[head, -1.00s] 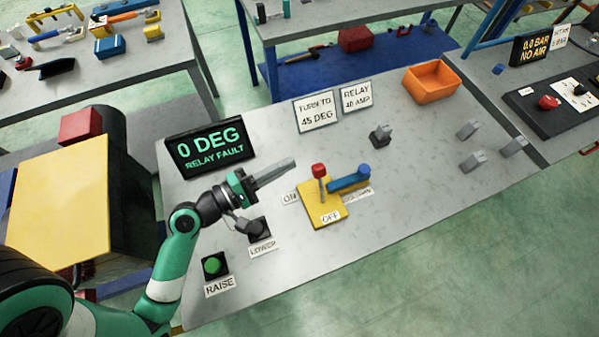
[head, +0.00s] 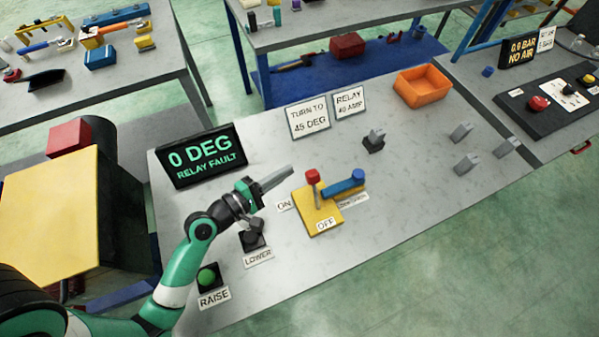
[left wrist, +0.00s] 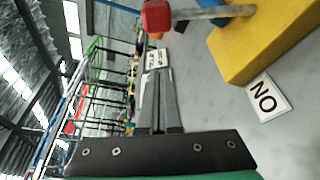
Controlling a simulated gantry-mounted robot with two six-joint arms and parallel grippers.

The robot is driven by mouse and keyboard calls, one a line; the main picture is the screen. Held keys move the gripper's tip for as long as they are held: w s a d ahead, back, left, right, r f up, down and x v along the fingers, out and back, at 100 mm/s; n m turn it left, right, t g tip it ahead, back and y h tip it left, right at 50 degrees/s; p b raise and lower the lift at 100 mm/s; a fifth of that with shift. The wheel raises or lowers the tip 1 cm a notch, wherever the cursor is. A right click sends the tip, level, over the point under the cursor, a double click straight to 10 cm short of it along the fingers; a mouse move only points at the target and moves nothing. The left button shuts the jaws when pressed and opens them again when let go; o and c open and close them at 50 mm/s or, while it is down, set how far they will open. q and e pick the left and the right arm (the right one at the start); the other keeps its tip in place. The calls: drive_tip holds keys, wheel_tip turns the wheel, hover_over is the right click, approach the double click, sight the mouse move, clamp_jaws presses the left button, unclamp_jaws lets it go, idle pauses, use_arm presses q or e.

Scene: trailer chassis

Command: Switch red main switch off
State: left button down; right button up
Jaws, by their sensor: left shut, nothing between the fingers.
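The red main switch (head: 313,178) is a red-knobbed lever standing up from a yellow base plate (head: 322,218). In the left wrist view the red knob (left wrist: 157,17) is at the top, beyond the fingers (left wrist: 160,95), with the yellow base (left wrist: 262,42) at the right. My right gripper is not in view.
The display (head: 201,160) reads 0 DEG, RELAY FAULT. A LOWER button (head: 252,240) and green RAISE button (head: 206,277) are in front. Signs (head: 308,119), an orange bin (head: 423,85), a relay (head: 374,140) and several grey blocks (head: 462,132) stand at the back and right.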

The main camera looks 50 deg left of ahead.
sight(316, 192)
use_arm(q)
drive_tip(key=w+d+p, duration=0.1)
drive_tip(key=w+d+r, duration=0.1)
drive_tip(key=d, duration=0.1)
drive_tip(key=shift+w+d+r+p, duration=0.1)
drive_tip(key=shift+w+d+p, duration=0.15)
drive_tip(key=shift+p, duration=0.1)
